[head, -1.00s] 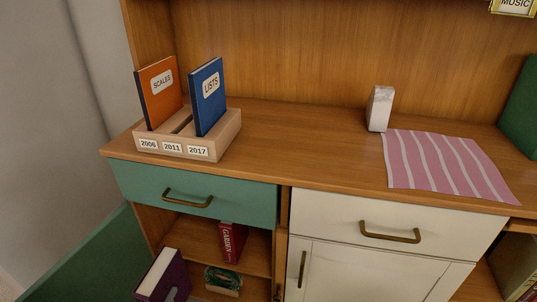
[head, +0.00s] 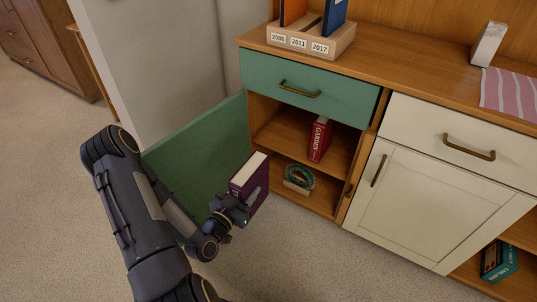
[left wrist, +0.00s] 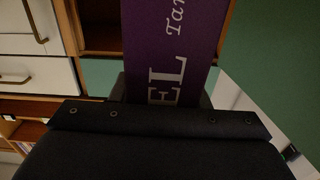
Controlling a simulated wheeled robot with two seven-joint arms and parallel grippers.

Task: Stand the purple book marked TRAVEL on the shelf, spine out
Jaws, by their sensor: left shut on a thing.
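The purple book (head: 262,180) is held upright in front of the open cabinet, with its pale page edges facing up. My left gripper (head: 252,196) is shut on it. In the left wrist view the purple cover (left wrist: 178,35) fills the top middle, showing the white letters "EL" and part of a smaller word. The wooden shelf (head: 283,131) inside the cabinet lies behind and to the right of the book, which is outside the cabinet. A red book marked GARDEN (head: 320,139) stands at the shelf's right side. My right gripper is not in view.
The green cabinet door (head: 205,145) stands open at the left, close behind the held book. A green ring-shaped object (head: 298,179) sits in the lower compartment. The shelf left of the red book is clear. A green drawer (head: 310,90) is shut above.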

